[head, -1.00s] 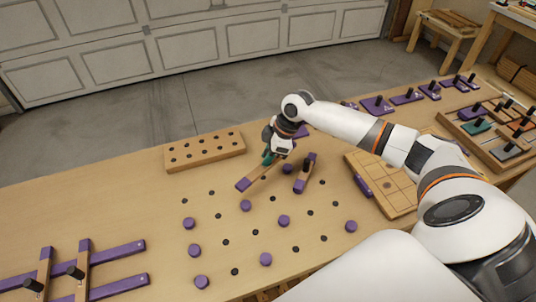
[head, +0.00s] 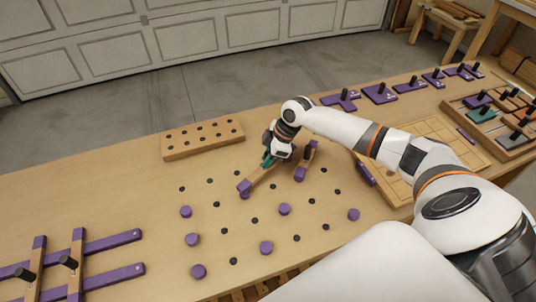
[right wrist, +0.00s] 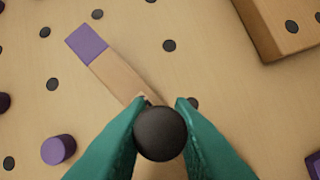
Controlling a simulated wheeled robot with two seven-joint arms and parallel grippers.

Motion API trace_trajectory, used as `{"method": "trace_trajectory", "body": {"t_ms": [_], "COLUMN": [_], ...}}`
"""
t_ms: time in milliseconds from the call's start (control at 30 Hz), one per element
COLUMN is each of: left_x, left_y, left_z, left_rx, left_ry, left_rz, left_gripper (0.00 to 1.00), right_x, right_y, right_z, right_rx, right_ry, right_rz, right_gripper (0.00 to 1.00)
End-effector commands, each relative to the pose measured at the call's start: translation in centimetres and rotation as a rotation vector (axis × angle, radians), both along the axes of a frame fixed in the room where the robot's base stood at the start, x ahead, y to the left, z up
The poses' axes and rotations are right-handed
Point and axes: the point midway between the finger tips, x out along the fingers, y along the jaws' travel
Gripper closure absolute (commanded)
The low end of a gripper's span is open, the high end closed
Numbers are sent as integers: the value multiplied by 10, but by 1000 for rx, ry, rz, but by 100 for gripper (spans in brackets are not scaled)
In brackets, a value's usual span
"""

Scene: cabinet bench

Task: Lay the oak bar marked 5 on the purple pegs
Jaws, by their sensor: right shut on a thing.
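My right gripper (head: 270,160) is shut on the black knob (right wrist: 160,134) of an oak bar (head: 262,175) with a purple end. In the right wrist view the bar (right wrist: 118,76) runs to the upper left, its purple end (right wrist: 86,42) clear of the fingers. No number is readable on it. In the head view the purple end lies over or just above a purple peg (head: 244,196); contact cannot be told. Other purple pegs stand nearer, among them one at the left (head: 185,211), one in the middle (head: 285,209) and one at the right (head: 353,214). My left gripper is out of view.
Another oak bar with purple ends and a black knob (head: 305,161) lies just right of my gripper. A holed wooden block (head: 202,138) is behind. A purple-and-oak lattice (head: 112,243) lies front left. A gridded board (head: 435,132) and a tray of pieces (head: 503,148) lie right.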

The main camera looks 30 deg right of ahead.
Motion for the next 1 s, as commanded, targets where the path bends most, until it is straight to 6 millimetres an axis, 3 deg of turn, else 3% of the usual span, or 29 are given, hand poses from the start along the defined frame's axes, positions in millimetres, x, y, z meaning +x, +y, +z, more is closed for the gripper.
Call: {"method": "trace_trajectory", "body": {"t_ms": [1000], "left_x": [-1], "left_y": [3], "left_z": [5], "left_rx": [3], "left_ry": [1], "left_rz": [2], "left_gripper": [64], "right_x": [0], "right_y": [0], "right_z": [0], "right_rx": [1], "right_ry": [-1], "right_rz": [0], "right_gripper": [100]}}
